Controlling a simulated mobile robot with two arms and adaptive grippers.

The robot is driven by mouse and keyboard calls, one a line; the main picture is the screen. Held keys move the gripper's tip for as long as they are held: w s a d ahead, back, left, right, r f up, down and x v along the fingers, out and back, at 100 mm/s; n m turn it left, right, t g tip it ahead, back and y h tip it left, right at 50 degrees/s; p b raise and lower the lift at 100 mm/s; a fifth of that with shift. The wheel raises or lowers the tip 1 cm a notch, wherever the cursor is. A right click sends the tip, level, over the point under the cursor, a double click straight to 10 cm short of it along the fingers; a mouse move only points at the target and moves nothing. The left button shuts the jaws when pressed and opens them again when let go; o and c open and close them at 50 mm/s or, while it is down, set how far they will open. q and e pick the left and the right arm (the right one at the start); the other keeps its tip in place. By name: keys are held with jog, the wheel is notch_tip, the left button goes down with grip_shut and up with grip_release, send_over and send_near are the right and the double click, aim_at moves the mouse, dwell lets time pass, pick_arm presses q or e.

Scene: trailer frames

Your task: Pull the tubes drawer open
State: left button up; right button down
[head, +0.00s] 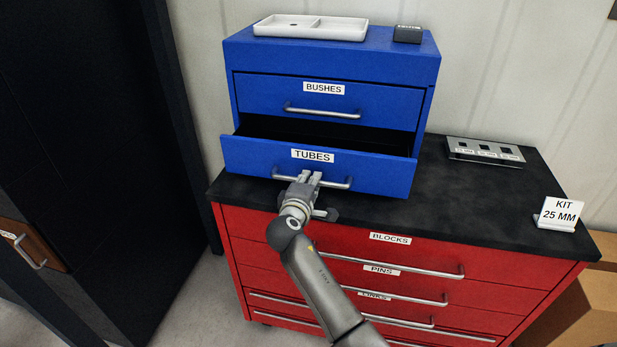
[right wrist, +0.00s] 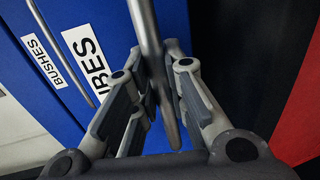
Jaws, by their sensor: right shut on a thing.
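The tubes drawer (head: 248,157) is the lower drawer of a blue cabinet (head: 350,60). It stands pulled part way out, and its dark inside shows behind the front panel. Its metal bar handle (head: 338,185) runs across the front below the TUBES label. My right gripper (head: 310,178) is at the middle of this handle, shut on the bar. In the right wrist view the handle (right wrist: 150,40) passes between the two fingers (right wrist: 158,85). The drawer's contents cannot be made out. My left gripper is not in view.
The bushes drawer (head: 260,95) above is closed. A white tray (head: 345,28) and a small dark box (head: 408,34) sit on the cabinet. A red chest (head: 300,240) with a black top stands below, carrying a slotted metal block (head: 484,153) and a KIT 25 MM sign (head: 560,213).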

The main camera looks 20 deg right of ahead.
jog(key=shift+v, duration=0.9)
jog(key=shift+s+a+f+p, duration=0.15)
jog(key=shift+s+f+p, duration=0.15)
jog(key=shift+s+a, duration=0.1)
jog(key=c, duration=1.5)
grip_release()
jog(key=shift+o, duration=0.2)
jog(key=shift+r, duration=0.1)
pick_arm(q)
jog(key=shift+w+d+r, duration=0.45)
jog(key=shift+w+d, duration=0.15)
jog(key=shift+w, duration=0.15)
pick_arm(e)
jog(key=v, duration=0.7)
jog(key=shift+s, duration=0.25)
jog(key=shift+a, duration=0.15)
